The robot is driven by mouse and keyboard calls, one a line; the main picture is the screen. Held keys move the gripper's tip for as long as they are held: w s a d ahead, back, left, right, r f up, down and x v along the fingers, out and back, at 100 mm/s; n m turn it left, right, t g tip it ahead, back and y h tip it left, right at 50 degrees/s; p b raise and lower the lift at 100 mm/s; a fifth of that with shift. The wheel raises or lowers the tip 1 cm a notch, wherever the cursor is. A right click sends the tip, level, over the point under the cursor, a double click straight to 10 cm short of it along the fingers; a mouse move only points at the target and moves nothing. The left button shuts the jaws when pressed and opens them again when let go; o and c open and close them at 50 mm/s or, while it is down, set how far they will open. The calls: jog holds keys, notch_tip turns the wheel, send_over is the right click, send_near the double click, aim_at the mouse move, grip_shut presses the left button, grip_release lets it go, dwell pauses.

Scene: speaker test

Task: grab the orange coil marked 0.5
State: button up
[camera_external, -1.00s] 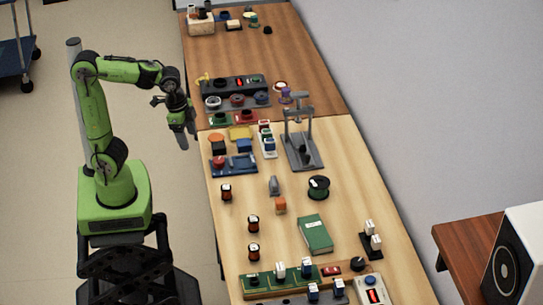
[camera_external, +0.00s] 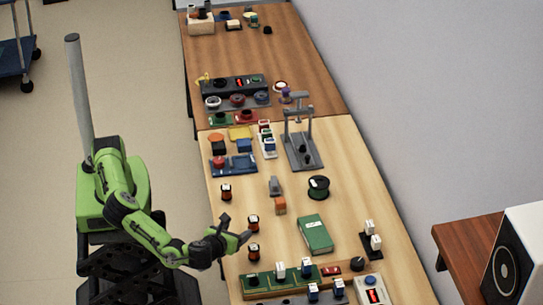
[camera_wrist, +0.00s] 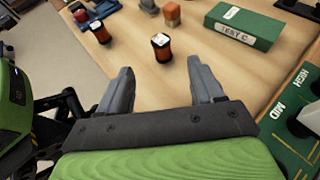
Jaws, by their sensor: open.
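Three small orange-red coils with dark ends and white top labels stand on the pale table in the external view: a far coil (camera_external: 226,192), a middle coil (camera_external: 253,223) and a near coil (camera_external: 253,253). Their markings are too small to read, so I cannot tell which is 0.5. My gripper (camera_external: 238,228) is open and empty at the table's left edge, just left of the middle and near coils. In the wrist view, one coil (camera_wrist: 161,48) stands beyond the gap between my open fingers (camera_wrist: 160,67). Another coil (camera_wrist: 99,31) stands farther off to the left.
A green box (camera_external: 315,234), labelled TEST C in the wrist view, lies right of the coils. An orange block (camera_external: 280,206) and a dark green spool (camera_external: 318,187) are farther back. A green board (camera_external: 268,281) with switch-like parts lies at the near end.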

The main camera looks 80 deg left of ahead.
aim_at(252, 220)
jog(key=b+x, duration=0.4)
jog(key=x, duration=1)
jog(key=shift+f, duration=0.15)
jog(key=c, duration=1.1)
